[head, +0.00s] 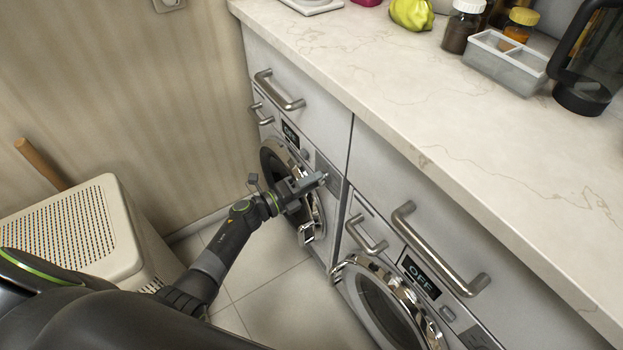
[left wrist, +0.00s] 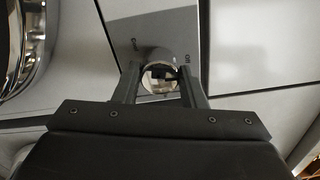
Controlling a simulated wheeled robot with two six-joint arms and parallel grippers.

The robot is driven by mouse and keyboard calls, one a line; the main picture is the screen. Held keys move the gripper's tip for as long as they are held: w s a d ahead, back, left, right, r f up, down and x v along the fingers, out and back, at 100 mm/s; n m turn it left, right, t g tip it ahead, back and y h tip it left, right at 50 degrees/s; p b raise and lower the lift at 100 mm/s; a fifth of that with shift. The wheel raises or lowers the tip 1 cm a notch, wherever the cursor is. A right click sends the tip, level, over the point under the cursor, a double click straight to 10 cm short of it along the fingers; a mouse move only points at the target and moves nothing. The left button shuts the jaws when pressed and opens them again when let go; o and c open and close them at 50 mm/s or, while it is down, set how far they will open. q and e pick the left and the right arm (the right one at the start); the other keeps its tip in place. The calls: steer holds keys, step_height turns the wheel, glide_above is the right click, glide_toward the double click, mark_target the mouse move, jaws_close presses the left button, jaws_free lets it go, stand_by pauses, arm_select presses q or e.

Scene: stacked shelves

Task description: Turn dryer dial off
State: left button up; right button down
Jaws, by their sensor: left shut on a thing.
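My left gripper (head: 318,181) reaches to the control panel of the left front-loading machine (head: 297,155). In the left wrist view, the fingers of the left gripper (left wrist: 162,84) are shut around a round shiny dial (left wrist: 158,75), one finger on each side. Small lettering stands on the panel around the dial, with "OFF" to its upper right and a blurred label to its upper left. The dial's pointer is hard to read. The left machine's display (head: 291,135) appears to read OFF. My right gripper is not in view.
A second machine (head: 385,300) on the right has a display (head: 421,277) reading OFF. Drawer handles (head: 278,90) jut out under the marble counter (head: 430,110). A beige hamper (head: 75,235) stands at the left. Jars and a divided tray (head: 505,63) stand on the counter.

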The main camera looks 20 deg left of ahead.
arm_select(q)
steer(key=shift+n, duration=0.5)
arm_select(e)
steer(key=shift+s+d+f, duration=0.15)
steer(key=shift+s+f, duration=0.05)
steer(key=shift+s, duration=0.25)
arm_select(q)
steer(key=o, duration=1)
